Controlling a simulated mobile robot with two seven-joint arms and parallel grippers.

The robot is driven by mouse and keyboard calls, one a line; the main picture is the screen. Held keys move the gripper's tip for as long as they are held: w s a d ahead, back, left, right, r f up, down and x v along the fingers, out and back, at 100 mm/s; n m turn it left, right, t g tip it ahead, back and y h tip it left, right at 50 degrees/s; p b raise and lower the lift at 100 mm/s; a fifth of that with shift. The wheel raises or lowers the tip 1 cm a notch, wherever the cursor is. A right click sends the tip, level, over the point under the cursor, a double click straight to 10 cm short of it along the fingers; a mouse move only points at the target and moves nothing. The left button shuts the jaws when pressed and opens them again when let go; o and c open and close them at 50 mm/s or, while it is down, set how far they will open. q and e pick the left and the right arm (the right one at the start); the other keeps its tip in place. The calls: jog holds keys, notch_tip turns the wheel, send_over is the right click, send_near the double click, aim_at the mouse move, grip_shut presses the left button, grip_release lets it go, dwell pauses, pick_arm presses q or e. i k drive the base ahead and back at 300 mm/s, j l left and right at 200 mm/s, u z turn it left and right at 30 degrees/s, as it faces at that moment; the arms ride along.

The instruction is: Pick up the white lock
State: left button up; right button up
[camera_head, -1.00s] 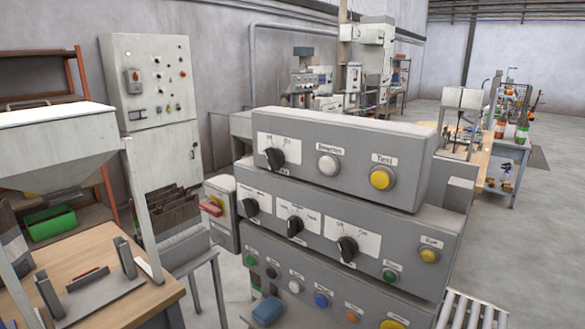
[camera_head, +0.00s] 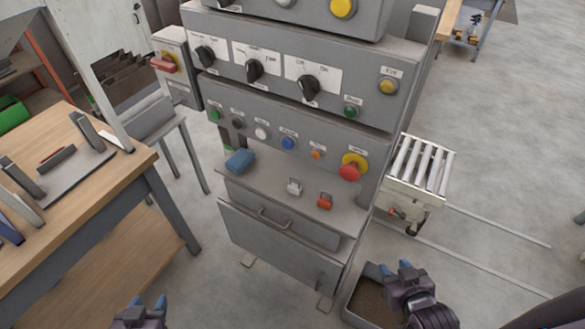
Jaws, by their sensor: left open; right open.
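The white lock (camera_head: 294,187) stands on the narrow grey shelf (camera_head: 262,195) below the button panel. A red lock (camera_head: 325,201) is to its right on the same shelf, and a blue object (camera_head: 239,161) lies to its left. My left gripper (camera_head: 148,305) is at the bottom edge, low and left of the shelf, open and empty. My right gripper (camera_head: 390,270) is at the lower right, open and empty, in front of and above a grey bin (camera_head: 352,312). Both grippers are well apart from the white lock.
The panel has knobs, buttons and a red emergency stop (camera_head: 349,172) above the shelf. A drawer (camera_head: 275,240) is below it. A wooden table (camera_head: 95,215) stands at left and a roller conveyor (camera_head: 420,165) at right. Open floor lies between table and cabinet.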

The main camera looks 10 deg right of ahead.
aim_at(295, 189)
jog(key=k+l+u, duration=0.15)
jog(key=u, duration=0.35)
jog(key=k+u, duration=0.2)
jog(key=u, duration=0.3)
